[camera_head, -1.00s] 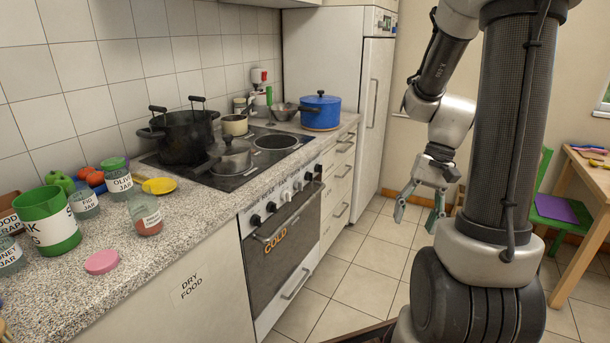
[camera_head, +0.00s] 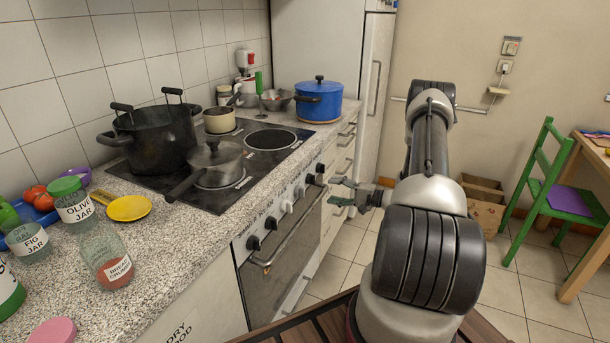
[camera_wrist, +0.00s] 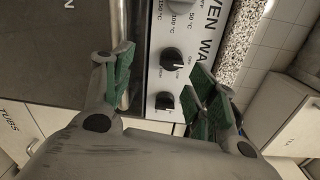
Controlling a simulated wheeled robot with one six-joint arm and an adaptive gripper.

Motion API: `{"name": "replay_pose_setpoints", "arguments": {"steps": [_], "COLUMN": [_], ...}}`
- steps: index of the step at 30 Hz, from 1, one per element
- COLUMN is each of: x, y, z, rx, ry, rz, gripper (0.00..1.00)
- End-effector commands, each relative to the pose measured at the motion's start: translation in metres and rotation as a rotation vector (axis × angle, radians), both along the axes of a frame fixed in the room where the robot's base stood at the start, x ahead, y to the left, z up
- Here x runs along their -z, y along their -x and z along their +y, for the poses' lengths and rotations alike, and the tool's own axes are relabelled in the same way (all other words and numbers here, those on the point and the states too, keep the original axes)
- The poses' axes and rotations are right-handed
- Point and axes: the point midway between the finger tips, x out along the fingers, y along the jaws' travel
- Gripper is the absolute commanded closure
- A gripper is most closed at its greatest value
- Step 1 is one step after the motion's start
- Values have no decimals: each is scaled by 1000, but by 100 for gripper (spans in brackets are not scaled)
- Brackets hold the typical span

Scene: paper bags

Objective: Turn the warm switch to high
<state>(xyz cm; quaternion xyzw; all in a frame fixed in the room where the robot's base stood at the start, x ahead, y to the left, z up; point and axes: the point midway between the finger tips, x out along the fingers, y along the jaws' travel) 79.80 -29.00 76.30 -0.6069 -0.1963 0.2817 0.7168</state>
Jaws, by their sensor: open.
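The oven's control panel (camera_head: 277,215) faces right below the cooktop, with a row of dark knobs. In the wrist view, black knobs (camera_wrist: 172,60) and (camera_wrist: 165,101) sit on the pale panel (camera_wrist: 158,40), one above the other. The partly cut lettering "VEN WA" runs beside them. I cannot tell for certain which knob is the warm switch or its setting. My gripper (camera_head: 341,192) is in front of the panel's far end, beside the knobs. In the wrist view, my gripper (camera_wrist: 158,75) is open, its green-padded fingers on either side of the two knobs, holding nothing.
A black pot (camera_head: 155,140), a grey saucepan (camera_head: 215,163) and a blue pot (camera_head: 318,102) stand along the stove and counter. The oven handle (camera_head: 290,238) juts out below the panel. A green chair (camera_head: 550,185) stands right. Floor between is mostly clear.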

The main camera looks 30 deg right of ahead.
Motion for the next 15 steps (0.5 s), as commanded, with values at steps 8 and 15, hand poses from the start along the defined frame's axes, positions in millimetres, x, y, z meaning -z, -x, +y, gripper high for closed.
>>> {"name": "replay_pose_setpoints", "arguments": {"steps": [8,15], "x": [-15,-15], "y": [-15,-44], "z": [-1,23], "rx": [32,29], "ry": [107,109], "rz": [-168,-168], "gripper": [42,42]}}
